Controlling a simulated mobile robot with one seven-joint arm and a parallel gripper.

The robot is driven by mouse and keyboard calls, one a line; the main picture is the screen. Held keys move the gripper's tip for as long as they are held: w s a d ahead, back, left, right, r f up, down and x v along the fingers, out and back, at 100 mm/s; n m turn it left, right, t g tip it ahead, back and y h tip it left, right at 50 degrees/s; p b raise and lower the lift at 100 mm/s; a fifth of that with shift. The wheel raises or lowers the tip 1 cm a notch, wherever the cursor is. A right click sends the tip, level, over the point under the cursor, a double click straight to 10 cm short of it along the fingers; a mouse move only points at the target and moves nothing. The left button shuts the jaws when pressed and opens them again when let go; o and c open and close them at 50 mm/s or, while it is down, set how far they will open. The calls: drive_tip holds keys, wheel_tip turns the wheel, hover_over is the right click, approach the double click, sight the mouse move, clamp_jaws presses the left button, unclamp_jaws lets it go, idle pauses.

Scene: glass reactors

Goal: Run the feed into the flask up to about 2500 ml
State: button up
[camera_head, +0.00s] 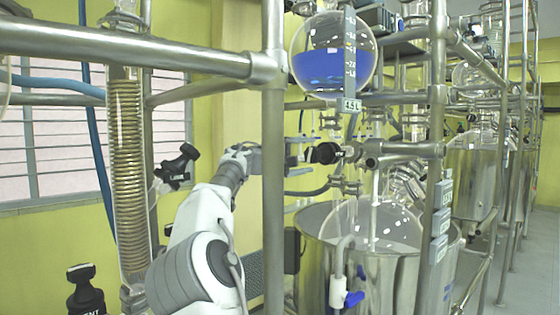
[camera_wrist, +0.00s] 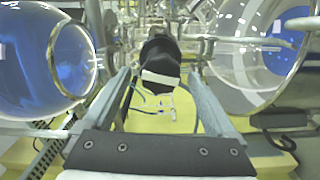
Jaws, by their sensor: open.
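The round glass feed flask (camera_head: 333,68) hangs at the upper middle, about half full of blue liquid, with a scale strip (camera_head: 349,50) and a 4.5 L tag; the strip's figures are too small to read. Blue glass also shows in the wrist view (camera_wrist: 40,65). A black valve handle (camera_head: 325,153) sits below it. The larger clear flask (camera_head: 372,222) sits low in a steel vessel; I see no blue liquid in it. My gripper (camera_head: 292,160) is partly hidden behind an upright pipe. In the wrist view its open fingers (camera_wrist: 160,90) flank a black knob (camera_wrist: 160,60); contact is unclear.
A steel upright (camera_head: 273,200) and a crossbar (camera_head: 120,52) stand in front of my arm. A coiled glass condenser (camera_head: 128,170) is at left. A blue tap (camera_head: 352,299) hangs before the steel vessel (camera_head: 400,285). More reactors (camera_head: 475,175) stand at right.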

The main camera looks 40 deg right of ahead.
drive_tip(key=s+a+b, duration=0.1)
drive_tip(key=a+b, duration=0.2)
drive_tip(key=a, duration=1.3)
drive_tip(key=shift+s, duration=0.2)
